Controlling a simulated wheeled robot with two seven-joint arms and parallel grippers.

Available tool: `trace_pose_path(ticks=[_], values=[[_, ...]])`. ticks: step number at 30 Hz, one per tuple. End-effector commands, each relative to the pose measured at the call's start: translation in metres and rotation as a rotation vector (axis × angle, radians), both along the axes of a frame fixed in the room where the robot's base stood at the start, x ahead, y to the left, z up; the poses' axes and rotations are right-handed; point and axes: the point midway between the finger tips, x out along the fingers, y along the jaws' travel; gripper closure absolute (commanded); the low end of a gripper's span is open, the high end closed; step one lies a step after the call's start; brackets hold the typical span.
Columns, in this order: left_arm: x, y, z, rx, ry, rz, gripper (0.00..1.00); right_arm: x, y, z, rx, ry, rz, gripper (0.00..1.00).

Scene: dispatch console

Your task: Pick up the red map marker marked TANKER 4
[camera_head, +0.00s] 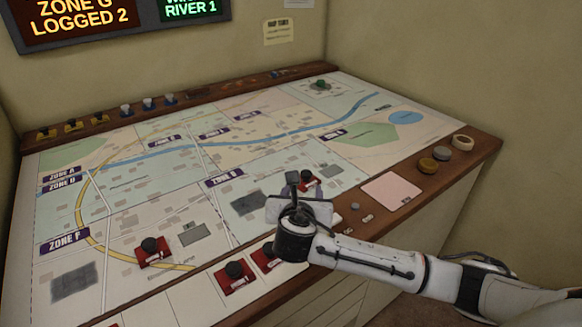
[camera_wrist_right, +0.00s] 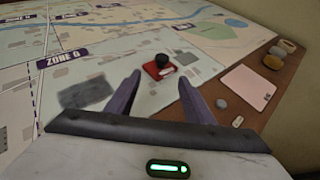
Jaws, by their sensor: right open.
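A red map marker (camera_head: 309,184) with a black knob stands on the map, just beyond my right gripper (camera_head: 304,191). In the right wrist view the same red marker (camera_wrist_right: 153,71) stands upright beyond the tips of the right gripper (camera_wrist_right: 160,80), roughly in line with the gap. The right gripper is open and empty. Other red markers with black knobs stand nearer the front: one on the map (camera_head: 154,254) and two on the front strip, left (camera_head: 234,281) and right (camera_head: 264,259), the latter partly behind my wrist. I cannot read TANKER 4 on any. My left gripper is out of view.
A green marker (camera_head: 320,85) stands at the map's far corner. White and yellow markers (camera_head: 126,110) line the back ledge. A pink pad (camera_head: 392,190), a tape ring (camera_head: 462,143) and round tokens (camera_head: 428,165) lie on the right wooden edge. The map around the near marker is mostly flat.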

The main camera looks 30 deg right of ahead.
Motion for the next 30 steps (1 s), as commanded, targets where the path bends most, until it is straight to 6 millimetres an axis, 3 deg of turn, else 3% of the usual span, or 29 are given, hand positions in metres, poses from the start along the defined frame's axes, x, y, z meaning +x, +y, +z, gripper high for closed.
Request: trace_pose_path(ticks=[4, 13, 24, 30], values=[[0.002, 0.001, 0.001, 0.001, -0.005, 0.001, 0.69, 0.01, -0.01, -0.004, -0.013, 0.003, -0.003, 0.52], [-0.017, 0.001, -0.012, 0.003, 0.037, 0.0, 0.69, 0.037, -0.03, -0.017, -0.01, 0.003, -0.002, 0.52], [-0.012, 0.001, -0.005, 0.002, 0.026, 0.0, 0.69, 0.071, -0.058, -0.028, -0.009, 0.003, -0.002, 0.52], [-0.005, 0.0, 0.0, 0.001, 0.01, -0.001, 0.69, 0.077, -0.062, -0.031, -0.008, 0.001, 0.0, 0.52]])
